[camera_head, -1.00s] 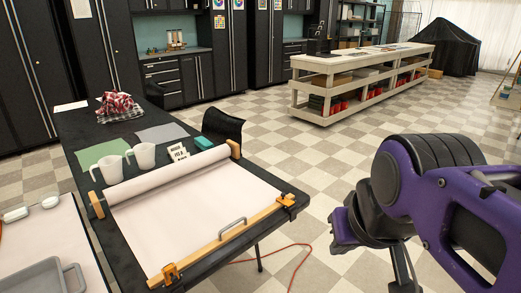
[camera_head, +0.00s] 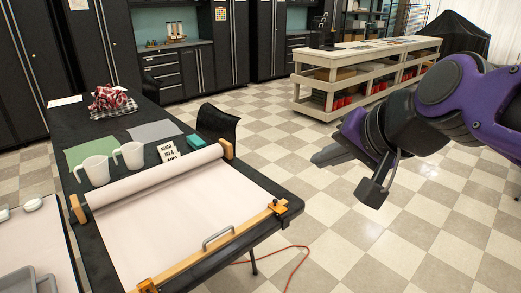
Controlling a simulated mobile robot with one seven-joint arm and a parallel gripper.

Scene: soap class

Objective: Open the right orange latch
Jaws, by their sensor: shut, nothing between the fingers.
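The right orange latch (camera_head: 278,207) sits at the right end of the wooden bar (camera_head: 190,261) across the paper roller's front. The left orange latch (camera_head: 147,285) is at the bar's other end, near the bottom edge. Whether the right latch is open or closed is too small to tell. My gripper (camera_head: 325,157) is shut and empty, up in the air to the right of the table and above the right latch in the picture, apart from it. It points left.
A metal handle (camera_head: 217,238) stands on the bar. A red cable (camera_head: 298,262) lies on the otherwise clear floor at right.

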